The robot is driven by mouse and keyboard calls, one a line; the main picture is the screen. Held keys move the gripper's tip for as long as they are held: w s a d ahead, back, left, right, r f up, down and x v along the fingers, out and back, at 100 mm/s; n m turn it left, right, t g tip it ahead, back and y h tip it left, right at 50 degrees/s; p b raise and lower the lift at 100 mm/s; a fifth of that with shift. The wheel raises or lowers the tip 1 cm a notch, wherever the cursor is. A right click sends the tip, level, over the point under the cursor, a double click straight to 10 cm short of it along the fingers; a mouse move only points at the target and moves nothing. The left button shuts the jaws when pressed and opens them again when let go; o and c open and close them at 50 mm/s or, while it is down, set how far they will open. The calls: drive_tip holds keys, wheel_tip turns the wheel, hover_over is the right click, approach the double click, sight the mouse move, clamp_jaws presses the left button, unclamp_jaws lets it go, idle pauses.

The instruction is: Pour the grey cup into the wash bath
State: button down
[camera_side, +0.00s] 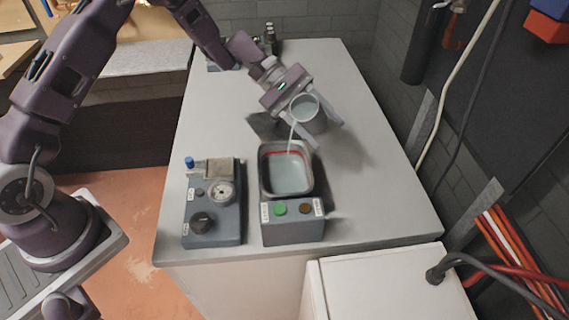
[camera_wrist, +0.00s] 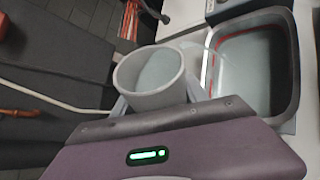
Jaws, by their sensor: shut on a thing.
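The grey cup (camera_side: 308,114) is held between the fingers of my gripper (camera_side: 325,134), above the table beyond the far edge of the wash bath. The cup is tilted toward the bath, and a thin pale stream runs from its lip down into the bath. Liquid still shows inside the cup in the wrist view (camera_wrist: 152,98). The wash bath (camera_side: 264,178) is a grey open tub with a red line around its inner wall and pale liquid in it. It also shows at the right of the wrist view (camera_wrist: 292,72). My gripper is shut on the cup.
A control box with green and brown buttons (camera_side: 292,230) forms the front of the bath. A grey device with a dial and knob (camera_side: 213,228) stands to its left. Dark bottles (camera_side: 270,38) stand at the back. The table's right side (camera_side: 385,190) is clear.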

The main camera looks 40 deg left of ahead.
drive_tip(key=shift+s+r, duration=0.1)
drive_tip(key=shift+s, duration=0.05)
drive_tip(key=shift+f+m+t, duration=0.35)
drive_tip(key=shift+m+t, duration=0.25)
drive_tip(key=shift+t, duration=0.1)
idle(0.9)
drive_tip(key=shift+r+m+t, duration=0.4)
drive_tip(key=shift+m, duration=0.1)
idle(1.0)
drive_tip(key=shift+w+f+m+t+b, duration=0.15)
drive_tip(key=shift+f+m+t+b, duration=0.1)
drive_tip(key=shift+m+t, duration=0.25)
drive_tip(key=shift+w+f+m+t+b, duration=0.15)
drive_tip(key=shift+f+m+t, duration=0.1)
drive_tip(key=shift+m+t, duration=0.25)
idle(2.2)
drive_tip(key=shift+s+r, duration=0.1)
drive_tip(key=shift+s, duration=0.1)
idle(0.6)
drive_tip(key=shift+w, duration=0.1)
drive_tip(key=shift+w+r+n+g, duration=0.2)
drive_tip(key=shift+n+g, duration=0.2)
drive_tip(key=shift+s+r+n+g, duration=0.2)
drive_tip(key=shift+n+g, duration=0.3)
